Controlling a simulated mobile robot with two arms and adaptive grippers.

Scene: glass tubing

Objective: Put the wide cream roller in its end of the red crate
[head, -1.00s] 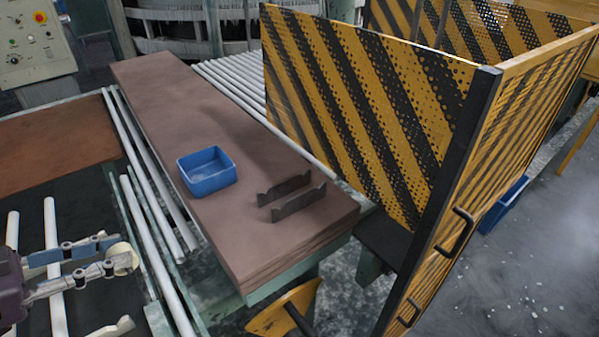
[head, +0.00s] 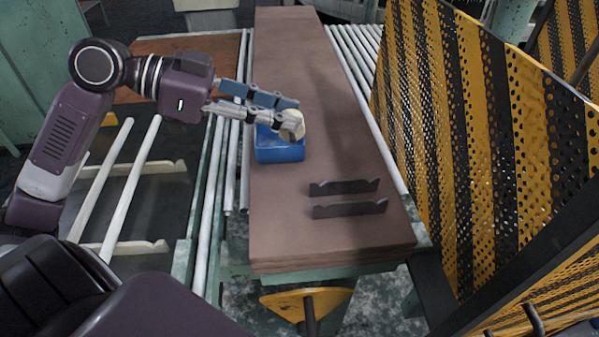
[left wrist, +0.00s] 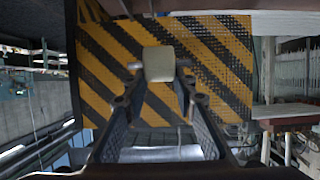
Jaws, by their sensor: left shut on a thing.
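The cream roller (head: 293,125) is held at the fingertips of my left gripper (head: 287,112), which is shut on it. In the left wrist view the roller (left wrist: 158,64) sits between the two fingertips. In the head view the roller overlaps the far part of a small blue crate (head: 280,151) on the brown board stack. It appears to be above the crate; the exact height is hard to tell. The gripper and roller hide part of the crate's inside. No red crate shows in these views. My right gripper is not in view.
Two dark notched brackets (head: 348,209) stand on the brown board stack (head: 290,225), nearer than the crate. Long white tubes (head: 100,192) rest on pale notched supports at left. A yellow-black striped guard (head: 440,130) rises at right. The board's far part is clear.

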